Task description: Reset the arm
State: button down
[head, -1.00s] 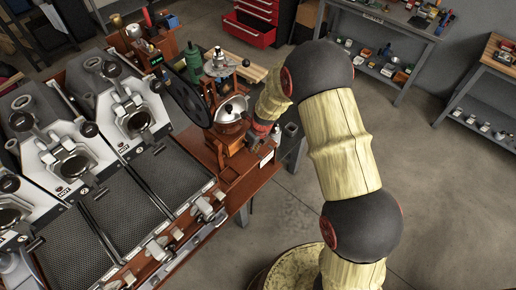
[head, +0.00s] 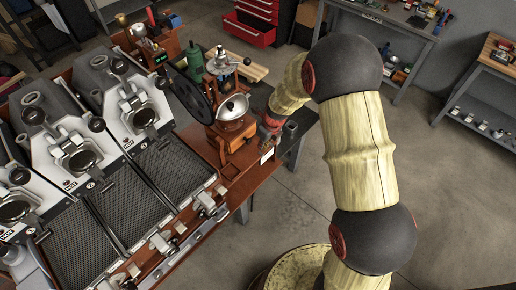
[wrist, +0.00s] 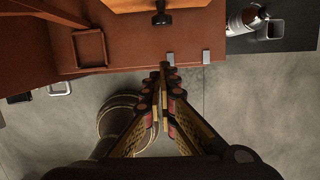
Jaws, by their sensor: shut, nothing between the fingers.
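My arm reaches from the lower right of the head view up and over to the right end of the roaster table. My gripper (head: 268,142) is small and partly hidden there, low beside the table's right end. In the wrist view my gripper (wrist: 164,75) has its fingers together with nothing between them. The fingertips show against the grey floor, just in front of the reddish-brown table edge (wrist: 120,66).
The sample roaster (head: 140,115) fills the left. A silver-domed wooden grinder (head: 232,108) stands close to my gripper. A dark shelf with a canister (wrist: 245,20) lies at the wrist view's upper right. Open floor (head: 440,190) lies to the right.

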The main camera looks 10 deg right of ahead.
jog(key=v, duration=0.5)
jog(key=shift+s+a+f, duration=0.1)
jog(key=shift+s, duration=0.05)
jog(key=s+d+r+n+t+b, duration=0.1)
jog(key=s+r+n+b, duration=0.2)
jog(key=s+r+n, duration=0.3)
jog(key=s+d+r+n+t+h+b, duration=0.1)
jog(key=s+r+n+b, duration=0.3)
jog(key=s+n, duration=0.9)
jog(key=s+d+r+n+t+b, duration=0.1)
jog(key=s+r+n+b, duration=0.2)
jog(key=s+r+n, duration=0.5)
jog(key=s+n, duration=0.2)
jog(key=shift+s+d+r+h+b, duration=0.3)
jog(key=shift+s+r+b, duration=0.1)
